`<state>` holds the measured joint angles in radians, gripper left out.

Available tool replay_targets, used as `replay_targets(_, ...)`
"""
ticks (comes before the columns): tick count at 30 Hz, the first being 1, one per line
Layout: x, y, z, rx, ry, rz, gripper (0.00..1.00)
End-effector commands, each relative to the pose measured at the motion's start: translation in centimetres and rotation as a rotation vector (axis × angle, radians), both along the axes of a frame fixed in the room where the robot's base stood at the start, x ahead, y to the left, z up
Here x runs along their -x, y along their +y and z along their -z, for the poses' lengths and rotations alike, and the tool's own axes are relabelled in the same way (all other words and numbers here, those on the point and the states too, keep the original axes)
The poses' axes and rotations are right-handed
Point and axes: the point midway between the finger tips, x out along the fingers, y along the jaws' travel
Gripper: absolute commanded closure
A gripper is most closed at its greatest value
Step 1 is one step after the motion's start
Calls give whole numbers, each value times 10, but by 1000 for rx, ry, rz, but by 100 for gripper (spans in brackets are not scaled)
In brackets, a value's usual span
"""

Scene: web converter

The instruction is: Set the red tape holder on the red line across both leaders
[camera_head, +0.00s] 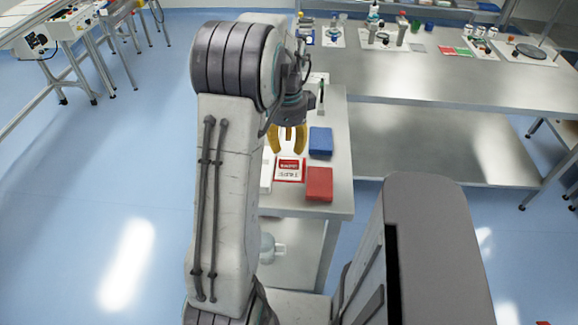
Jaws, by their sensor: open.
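My gripper (288,145) has yellow fingers spread apart with nothing between them. It is over the small metal table, just behind a white card with a red border and red label (290,169). A red block (319,184) lies to the right of that card, near the table's front right corner. It may be the red tape holder, but I cannot tell for sure. A white flat piece (266,172) lies left of the card, partly hidden by my arm. I cannot make out the two leaders or a separate red line.
A blue block (320,142) lies behind the red block, on the small table (334,207). A dark upright item (321,96) stands farther back. A long metal bench (430,88) with several trays and bottles spans the back right.

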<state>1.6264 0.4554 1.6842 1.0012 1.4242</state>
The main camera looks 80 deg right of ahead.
Motion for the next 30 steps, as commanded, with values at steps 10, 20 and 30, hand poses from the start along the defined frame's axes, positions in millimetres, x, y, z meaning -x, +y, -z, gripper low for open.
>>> replay_targets(10, 1, 1, 24, -3, 0, 20, 64)
replay_targets(20, 3, 1, 62, -5, -1, 18, 64)
replay_targets(30, 3, 0, 73, -1, 0, 18, 64)
